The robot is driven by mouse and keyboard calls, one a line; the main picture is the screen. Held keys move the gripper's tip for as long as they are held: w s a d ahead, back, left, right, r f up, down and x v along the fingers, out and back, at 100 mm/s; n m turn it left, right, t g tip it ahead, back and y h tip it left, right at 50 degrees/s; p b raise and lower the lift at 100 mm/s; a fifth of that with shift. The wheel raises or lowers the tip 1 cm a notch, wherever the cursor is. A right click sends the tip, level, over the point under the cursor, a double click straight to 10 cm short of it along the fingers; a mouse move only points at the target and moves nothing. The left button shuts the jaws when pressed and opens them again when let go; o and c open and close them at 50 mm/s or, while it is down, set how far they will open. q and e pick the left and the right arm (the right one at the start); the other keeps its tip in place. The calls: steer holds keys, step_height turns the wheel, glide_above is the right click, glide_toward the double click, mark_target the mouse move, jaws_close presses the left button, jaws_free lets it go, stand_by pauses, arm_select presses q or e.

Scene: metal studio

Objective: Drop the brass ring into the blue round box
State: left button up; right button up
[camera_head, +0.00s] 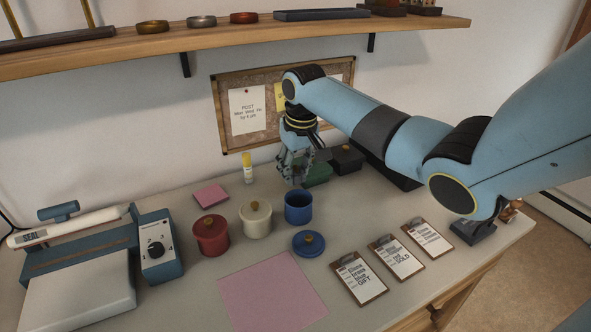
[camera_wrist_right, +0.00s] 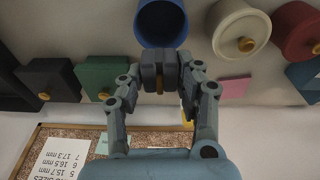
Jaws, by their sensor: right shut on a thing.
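My right gripper (camera_head: 294,178) hangs pointing down just behind and above the blue round box (camera_head: 298,208). It is shut on the brass ring. In the right wrist view only a thin brass-coloured sliver of the brass ring (camera_wrist_right: 159,85) shows between the finger pads; the rest is hidden. The blue round box is upright and open, and its mouth shows in the wrist view (camera_wrist_right: 160,24), beyond the fingertips. Its blue lid (camera_head: 308,244) with a brass knob lies on the table in front of it. My left gripper is not in view.
A cream round box (camera_head: 256,219) and a red round box (camera_head: 211,235), both lidded, stand left of the blue one. Green (camera_head: 318,174) and black (camera_head: 347,158) boxes stand behind right. A pink mat (camera_head: 265,292) and several clipboards (camera_head: 396,257) lie in front. A shelf (camera_head: 240,40) runs above.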

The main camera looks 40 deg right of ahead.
mark_target(300, 176)
steer(key=o, duration=1)
steer(key=shift+c, duration=0.2)
step_height(300, 176, up, 12)
steer(key=s, duration=0.1)
steer(key=shift+s+a, duration=0.25)
steer(key=shift+s, duration=0.1)
